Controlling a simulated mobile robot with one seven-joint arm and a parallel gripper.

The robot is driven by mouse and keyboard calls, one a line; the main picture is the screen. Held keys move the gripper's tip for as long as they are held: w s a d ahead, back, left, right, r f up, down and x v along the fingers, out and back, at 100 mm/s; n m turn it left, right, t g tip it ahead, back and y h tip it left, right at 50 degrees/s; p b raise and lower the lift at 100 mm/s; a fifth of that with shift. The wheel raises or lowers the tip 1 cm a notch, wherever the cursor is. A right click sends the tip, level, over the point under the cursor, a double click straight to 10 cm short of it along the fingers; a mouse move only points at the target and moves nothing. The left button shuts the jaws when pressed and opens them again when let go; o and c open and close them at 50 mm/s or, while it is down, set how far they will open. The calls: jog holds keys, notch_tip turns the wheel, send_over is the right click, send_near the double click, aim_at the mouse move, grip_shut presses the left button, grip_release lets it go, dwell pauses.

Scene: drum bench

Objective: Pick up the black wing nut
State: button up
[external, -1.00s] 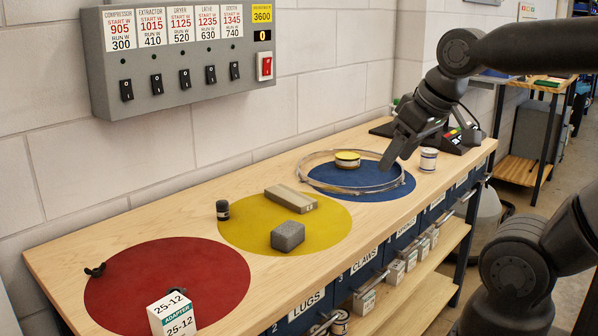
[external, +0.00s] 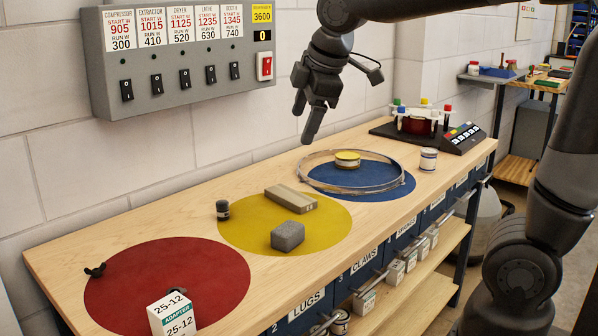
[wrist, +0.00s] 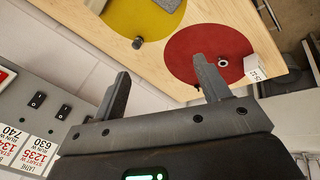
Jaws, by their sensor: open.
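The black wing nut (external: 95,270) lies near the left edge of the red disc (external: 215,275), on the wall side, in the external view. It looks dark with a slight green tint, and its wings point up. My gripper (external: 307,138) hangs above the back of the bench, between the yellow and blue discs, far to the right of the wing nut. In the wrist view my gripper (wrist: 162,88) is open with nothing between its fingers.
A white adapter box (external: 172,314) stands on the red disc with a small dark part beside it. The yellow disc (external: 245,238) bears a grey block, a tan block and a dark cylinder. A clear hoop (external: 310,182) lies over the blue disc. A switch panel (external: 180,90) juts from the wall.

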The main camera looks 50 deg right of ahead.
jog(key=w+a+f+n, duration=0.1)
jog(key=w+a+n, duration=0.5)
jog(key=w+a, duration=0.15)
jog(key=n, duration=1.7)
send_over(96, 269)
jog(key=s+a, duration=0.1)
jog(key=s, duration=0.4)
notch_tip(96, 269, down, 17)
jog(key=x, duration=1)
jog(key=shift+d+f, duration=0.2)
jog(key=shift+f, duration=0.15)
jog(key=shift+c, duration=0.6)
jog(key=c, duration=0.9)
jog(key=shift+r, duration=0.1)
jog(key=shift+c, duration=0.2)
